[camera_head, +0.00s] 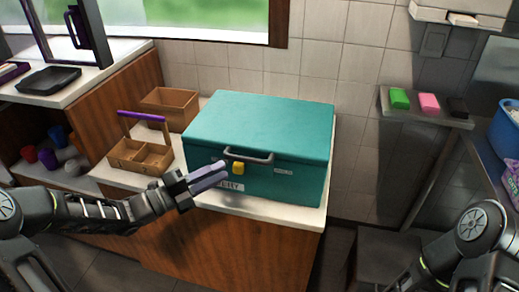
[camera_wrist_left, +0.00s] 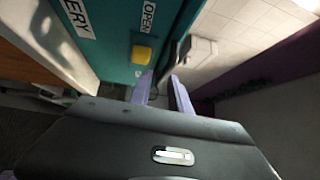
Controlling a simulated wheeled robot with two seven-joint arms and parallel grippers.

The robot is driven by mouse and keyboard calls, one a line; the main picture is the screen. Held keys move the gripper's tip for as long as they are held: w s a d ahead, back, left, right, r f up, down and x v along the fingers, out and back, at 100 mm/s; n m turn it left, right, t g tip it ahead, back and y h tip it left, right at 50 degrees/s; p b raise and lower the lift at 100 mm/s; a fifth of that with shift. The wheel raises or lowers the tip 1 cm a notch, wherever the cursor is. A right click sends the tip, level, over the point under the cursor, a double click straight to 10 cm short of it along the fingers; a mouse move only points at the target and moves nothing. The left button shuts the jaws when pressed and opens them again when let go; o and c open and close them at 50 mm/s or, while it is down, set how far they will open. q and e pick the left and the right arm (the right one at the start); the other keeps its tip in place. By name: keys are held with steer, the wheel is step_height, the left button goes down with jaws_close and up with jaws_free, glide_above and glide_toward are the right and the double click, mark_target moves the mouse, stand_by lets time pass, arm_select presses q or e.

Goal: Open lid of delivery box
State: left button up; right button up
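The teal delivery box (camera_head: 262,125) stands on the counter with its lid closed. Its front has a grey handle (camera_head: 250,157) and a yellow latch (camera_head: 238,168). In the left wrist view the yellow latch (camera_wrist_left: 142,54) sits by an "OPEN" label, with the grey handle (camera_wrist_left: 197,48) to its right. My left gripper (camera_head: 212,176) is in front of the box, its fingers pointing toward the latch and handle. In the left wrist view its two fingers (camera_wrist_left: 161,88) are apart with nothing between them. Contact with the box cannot be told. My right gripper is out of view.
Left of the box are a wooden caddy (camera_head: 139,157) with a purple handle and an open wooden box (camera_head: 170,106). The counter edge (camera_head: 262,213) runs just below the box front. A wall shelf (camera_head: 425,108) at right holds green, pink and black blocks.

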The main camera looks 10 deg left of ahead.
mark_target(243, 161)
arm_select(q)
steer(key=shift+s+d+r+m+h, duration=0.1)
steer(key=shift+s+r+m+h, duration=0.1)
steer(key=shift+s+m, duration=0.25)
steer(key=shift+s+d+r+m+h, duration=0.1)
steer(key=shift+s+r+m, duration=0.1)
steer(key=shift+m, duration=0.45)
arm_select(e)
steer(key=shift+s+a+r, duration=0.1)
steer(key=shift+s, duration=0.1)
arm_select(q)
steer(key=p+x, duration=0.1)
steer(key=x, duration=0.6)
steer(key=shift+w+d+p, duration=0.25)
steer(key=shift+d+p, duration=0.05)
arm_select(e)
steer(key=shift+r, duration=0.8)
arm_select(q)
jaws_close()
